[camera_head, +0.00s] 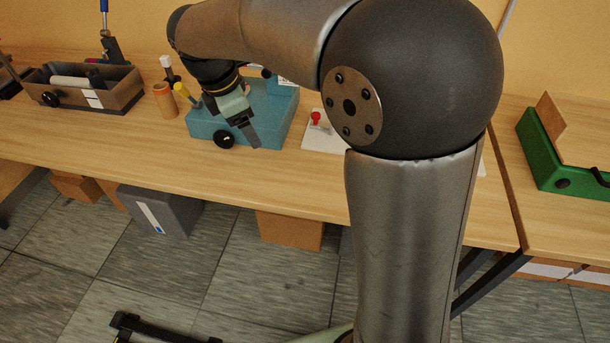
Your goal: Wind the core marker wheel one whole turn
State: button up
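A teal box (281,122) stands on the wooden bench, with a black round knob or wheel (223,140) low on its front. A brown open-topped box (112,93) at the left has a similar black wheel (50,99). A green unit (561,157) at the right has a dark knob (563,183). I cannot tell from labels which is the core marker wheel. My gripper (245,132) points down in front of the teal box, just right of its wheel. Contact with the wheel is unclear. The gripper hides part of the box, and its finger gap is too small to read.
An orange cylinder (165,101) and a yellow marker-like piece (183,92) stand left of the teal box. A white plate with a red knob (316,118) lies to its right. My arm covers the right middle of the bench. The bench front strip (120,150) is clear.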

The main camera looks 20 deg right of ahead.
jog(key=s+d+f+m, duration=0.2)
jog(key=s+d+m, duration=0.2)
jog(key=s+m, duration=0.2)
jog(key=s+d+f+m+g+y, duration=0.1)
jog(key=s+d+f+m, duration=0.1)
jog(key=s+d+m, duration=0.2)
jog(key=shift+s+d+f+m+y, duration=0.25)
jog(key=shift+s+m, duration=0.65)
jog(key=shift+s, duration=1)
